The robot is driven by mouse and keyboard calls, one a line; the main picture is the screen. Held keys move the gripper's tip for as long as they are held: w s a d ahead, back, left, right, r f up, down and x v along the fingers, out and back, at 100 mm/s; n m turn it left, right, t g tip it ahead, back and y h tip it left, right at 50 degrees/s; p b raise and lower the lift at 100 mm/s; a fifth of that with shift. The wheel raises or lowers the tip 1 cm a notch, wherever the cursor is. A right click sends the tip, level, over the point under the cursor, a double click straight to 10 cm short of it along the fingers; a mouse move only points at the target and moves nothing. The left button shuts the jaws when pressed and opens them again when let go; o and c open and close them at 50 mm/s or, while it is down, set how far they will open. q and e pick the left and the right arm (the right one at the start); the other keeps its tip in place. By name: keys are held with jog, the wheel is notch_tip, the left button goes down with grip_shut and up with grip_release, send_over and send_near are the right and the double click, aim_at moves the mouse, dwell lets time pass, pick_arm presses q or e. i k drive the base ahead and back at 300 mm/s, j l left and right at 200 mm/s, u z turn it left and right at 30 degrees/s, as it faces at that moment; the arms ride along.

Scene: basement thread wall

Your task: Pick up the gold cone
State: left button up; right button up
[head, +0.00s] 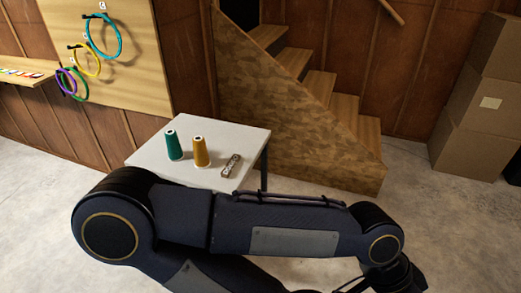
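The gold cone (200,152) of thread stands upright on a small white table (150,151). A green cone (173,145) stands upright just left of it, with a small gap between them. One of my arms crosses the lower part of the head view in front of the table, its elbow at the left and its wrist at the lower right. The fingers of this arm are not seen; the picture's bottom edge cuts it off. My other gripper is not seen either. Nothing touches the gold cone.
Wooden stairs (300,120) rise behind the table. A wall board (115,60) holds several coloured rings. Cardboard boxes (478,105) are stacked at the right. The floor between is clear.

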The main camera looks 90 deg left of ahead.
aim_at(202, 160)
jog(key=u, duration=3.45)
jog(key=i+l+u, duration=0.3)
jog(key=i+l, duration=0.25)
jog(key=i, duration=0.15)
jog(key=i+l+u, duration=0.35)
jog(key=i+l, duration=0.25)
jog(key=l, duration=0.15)
